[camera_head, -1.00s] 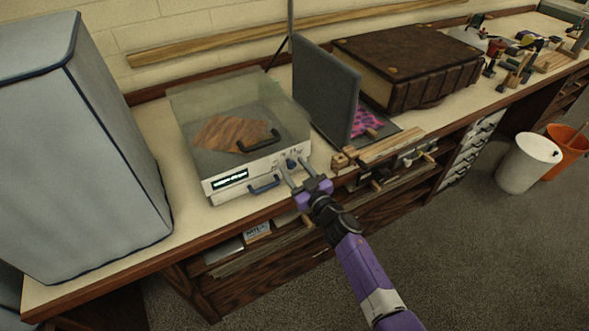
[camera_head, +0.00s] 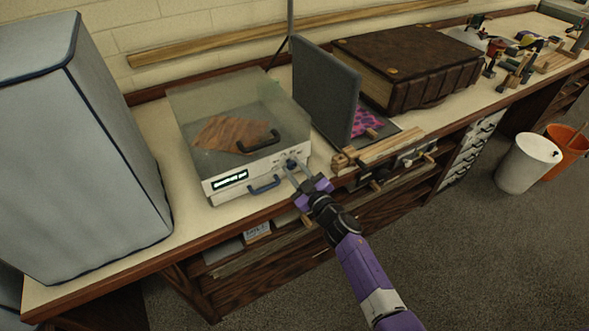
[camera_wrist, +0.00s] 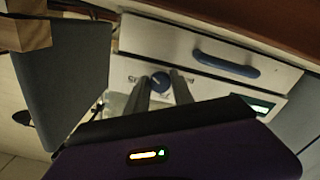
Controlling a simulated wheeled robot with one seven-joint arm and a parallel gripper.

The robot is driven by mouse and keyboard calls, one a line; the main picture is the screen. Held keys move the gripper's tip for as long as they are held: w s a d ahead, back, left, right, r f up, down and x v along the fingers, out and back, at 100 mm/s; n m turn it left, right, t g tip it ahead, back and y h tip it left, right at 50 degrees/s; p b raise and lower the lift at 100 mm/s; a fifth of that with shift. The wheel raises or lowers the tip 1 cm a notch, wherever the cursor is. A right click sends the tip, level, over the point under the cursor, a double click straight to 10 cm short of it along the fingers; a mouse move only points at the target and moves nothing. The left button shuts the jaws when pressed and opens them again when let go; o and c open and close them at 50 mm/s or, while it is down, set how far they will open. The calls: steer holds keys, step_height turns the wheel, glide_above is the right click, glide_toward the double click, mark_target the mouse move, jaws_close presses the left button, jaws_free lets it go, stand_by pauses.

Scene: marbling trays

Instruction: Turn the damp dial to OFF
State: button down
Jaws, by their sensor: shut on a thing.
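The white box-shaped unit (camera_head: 235,188) stands on the bench under a clear cover. The fingers also show in the wrist view (camera_wrist: 161,90), partly covering the dial's sides.
The unit has a lit display (camera_head: 230,181) and a blue drawer handle (camera_head: 264,185). A dark upright panel (camera_head: 325,88), a wooden bar (camera_head: 380,148) and a large brown book (camera_head: 410,65) stand to the right. A tall grey covered block (camera_head: 85,150) fills the left.

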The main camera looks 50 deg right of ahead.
steer(key=n, duration=0.6)
steer(key=shift+n+b, duration=0.3)
steer(key=n+b, duration=0.1)
steer(key=n, duration=0.5)
stand_by(0.4)
steer(key=c, duration=1.1)
jaws_free()
steer(key=shift+r, duration=0.1)
steer(key=v, duration=0.8)
steer(key=shift+w, duration=0.1)
